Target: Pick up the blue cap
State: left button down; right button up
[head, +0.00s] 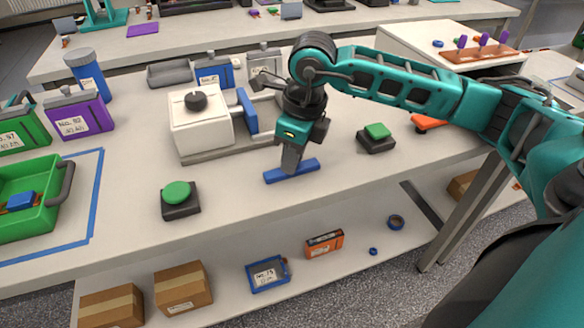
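The blue cap (308,166) is a flat blue bar on the white bench, close to the front edge and in front of the white machine. My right gripper (291,163) points down at the middle of the bar, and its grey finger overlaps the bar in the picture. The fingers are seen side-on, so whether they are closed on it is hidden. The bar seems to rest on the bench or just above it. My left gripper is out of view.
The white machine (200,130) with a black knob stands left of the gripper. Green push buttons (178,192) and (377,131) sit on either side. A green crate (45,203) is at far left. The bench front between the left button and the bar is clear.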

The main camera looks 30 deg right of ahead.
grip_shut()
jog(key=shift+r, duration=0.1)
